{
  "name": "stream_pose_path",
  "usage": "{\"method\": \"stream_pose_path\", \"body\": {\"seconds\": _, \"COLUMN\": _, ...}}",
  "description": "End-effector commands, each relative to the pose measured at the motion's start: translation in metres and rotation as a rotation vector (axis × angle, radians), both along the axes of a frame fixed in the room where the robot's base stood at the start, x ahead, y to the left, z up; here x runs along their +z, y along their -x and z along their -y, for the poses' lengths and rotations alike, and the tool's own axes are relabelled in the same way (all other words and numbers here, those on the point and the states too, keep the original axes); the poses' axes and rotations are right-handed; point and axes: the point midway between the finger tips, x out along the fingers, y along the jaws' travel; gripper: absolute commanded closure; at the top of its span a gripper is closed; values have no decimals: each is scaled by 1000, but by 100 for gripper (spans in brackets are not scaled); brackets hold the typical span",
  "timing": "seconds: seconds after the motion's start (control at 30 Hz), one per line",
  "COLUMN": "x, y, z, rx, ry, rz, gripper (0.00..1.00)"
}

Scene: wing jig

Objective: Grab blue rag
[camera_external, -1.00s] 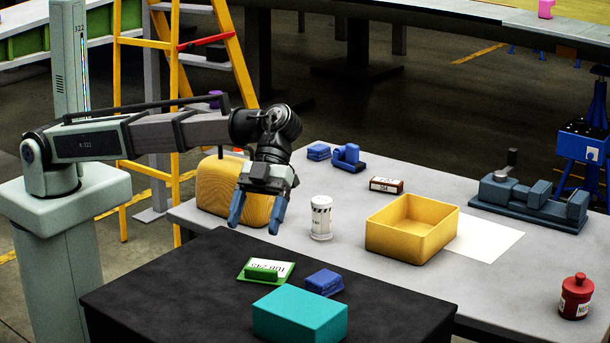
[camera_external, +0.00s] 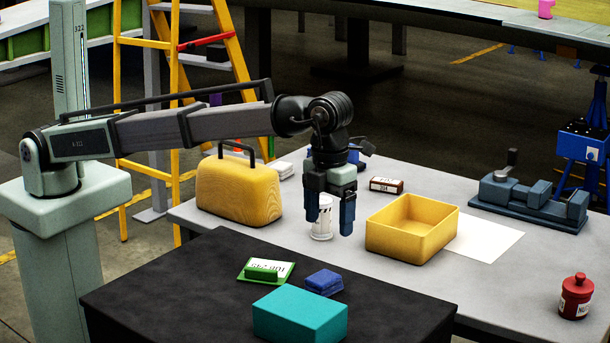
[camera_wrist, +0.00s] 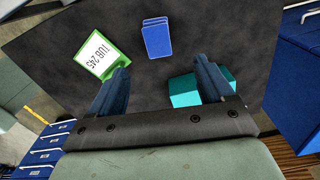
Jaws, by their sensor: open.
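A folded blue rag (camera_external: 324,282) lies on the black mat surface (camera_external: 190,290), between a green-edged label card and a teal block. In the wrist view the rag (camera_wrist: 157,38) lies ahead of my fingertips, centred between them and apart from them. My gripper (camera_external: 330,222) is open and empty, pointing down in front of the white canister (camera_external: 322,230), which it partly covers. Its two blue fingers (camera_wrist: 160,75) show spread apart in the wrist view.
The teal block (camera_external: 300,316) stands just in front of the rag, and the green-edged card (camera_external: 266,270) lies to its left. A yellow open bin (camera_external: 410,243) and a yellow case (camera_external: 238,190) stand behind on the grey table.

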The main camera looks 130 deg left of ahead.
Motion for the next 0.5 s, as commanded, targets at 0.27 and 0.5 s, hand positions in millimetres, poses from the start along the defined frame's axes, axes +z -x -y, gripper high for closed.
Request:
{"method": "stream_pose_path", "body": {"seconds": 0.27, "x": -24, "y": 1, "z": 0, "rx": -12, "ry": 2, "rz": 0, "gripper": 19}}
{"method": "stream_pose_path", "body": {"seconds": 0.5, "x": -64, "y": 2, "z": 1, "rx": -11, "ry": 3, "rz": 0, "gripper": 19}}
